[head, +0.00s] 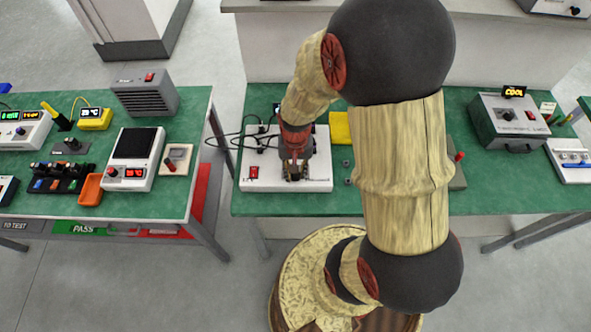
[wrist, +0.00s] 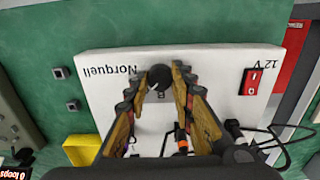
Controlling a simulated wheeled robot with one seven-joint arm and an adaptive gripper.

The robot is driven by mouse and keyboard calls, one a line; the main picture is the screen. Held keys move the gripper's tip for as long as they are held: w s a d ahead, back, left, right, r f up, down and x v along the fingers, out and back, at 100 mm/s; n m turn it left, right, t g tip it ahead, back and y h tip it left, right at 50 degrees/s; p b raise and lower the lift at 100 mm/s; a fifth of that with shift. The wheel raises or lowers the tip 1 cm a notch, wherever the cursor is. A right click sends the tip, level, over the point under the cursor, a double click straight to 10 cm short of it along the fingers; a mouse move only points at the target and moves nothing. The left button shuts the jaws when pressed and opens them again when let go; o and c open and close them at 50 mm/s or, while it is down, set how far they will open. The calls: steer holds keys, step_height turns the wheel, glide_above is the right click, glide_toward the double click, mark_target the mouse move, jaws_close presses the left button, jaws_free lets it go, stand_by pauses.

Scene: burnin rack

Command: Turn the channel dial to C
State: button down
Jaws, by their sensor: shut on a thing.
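The channel dial (wrist: 158,76) is a dark round knob on a white box (wrist: 105,68) lettered "Norquell" and "12 V". A small pale mark shows on the knob's left side in the wrist view. A letter that looks like B is printed just below the knob there; other dial letters are hidden or unreadable. My gripper (wrist: 163,80) is shut on the dial, one finger on each side. In the head view my gripper (head: 294,172) reaches down to the front of the white box (head: 265,165) and hides the dial.
A red rocker switch (wrist: 252,82) is on the same box. Black cables (wrist: 285,140) run from its other edge. A yellow block (wrist: 84,150) and small dark pieces (wrist: 72,105) lie beside it on the green bench (head: 400,200). A grey case (head: 508,122) stands farther right.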

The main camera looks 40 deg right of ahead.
stand_by(0.4)
steer(key=c, duration=1.5)
jaws_free()
step_height(320, 180, up, 12)
